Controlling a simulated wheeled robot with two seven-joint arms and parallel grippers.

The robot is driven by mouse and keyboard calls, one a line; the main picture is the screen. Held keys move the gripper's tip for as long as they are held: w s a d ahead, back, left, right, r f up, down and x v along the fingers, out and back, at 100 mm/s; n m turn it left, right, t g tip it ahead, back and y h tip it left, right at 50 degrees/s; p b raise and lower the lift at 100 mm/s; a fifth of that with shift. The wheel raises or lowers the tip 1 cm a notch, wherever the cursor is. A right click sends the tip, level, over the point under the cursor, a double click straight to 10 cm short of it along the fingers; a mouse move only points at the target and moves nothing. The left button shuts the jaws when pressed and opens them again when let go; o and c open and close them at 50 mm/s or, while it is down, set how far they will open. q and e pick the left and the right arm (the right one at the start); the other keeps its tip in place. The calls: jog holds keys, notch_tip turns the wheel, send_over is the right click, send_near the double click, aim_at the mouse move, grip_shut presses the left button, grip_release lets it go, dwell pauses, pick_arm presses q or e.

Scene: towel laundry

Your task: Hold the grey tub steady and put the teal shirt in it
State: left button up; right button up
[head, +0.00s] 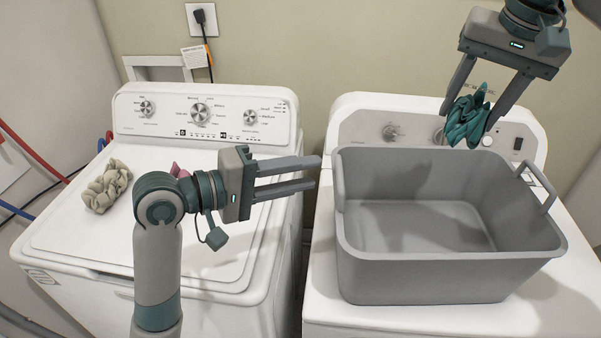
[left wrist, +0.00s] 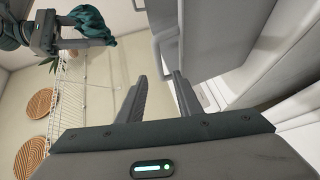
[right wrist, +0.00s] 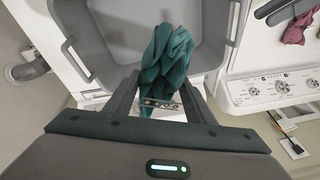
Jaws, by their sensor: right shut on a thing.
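The grey tub (head: 450,278) stands upright on the right-hand white machine, and its inside looks empty. The teal shirt (head: 468,117) is a crumpled bundle held above the tub's back part; it also shows in the right wrist view (right wrist: 165,55). My right gripper (head: 478,115) is shut on the shirt, pointing down. My left gripper (head: 319,173) is open and empty, its fingers pointing right, close to the tub's left wall and apparently not touching it. In the left wrist view the shirt (left wrist: 88,20) hangs at the top left.
A beige crumpled cloth (head: 107,186) lies on the left machine (head: 75,235). A pink cloth (head: 178,170) is partly hidden behind my left arm. The control panel (head: 375,130) rises behind the tub. A narrow gap separates the machines.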

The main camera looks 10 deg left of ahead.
pick_arm(q)
jog(key=shift+w+d, duration=0.1)
dwell(0.3)
jog(key=x, duration=1.1)
jog(key=shift+w+d, duration=0.25)
jog(key=shift+w, duration=0.1)
grip_shut()
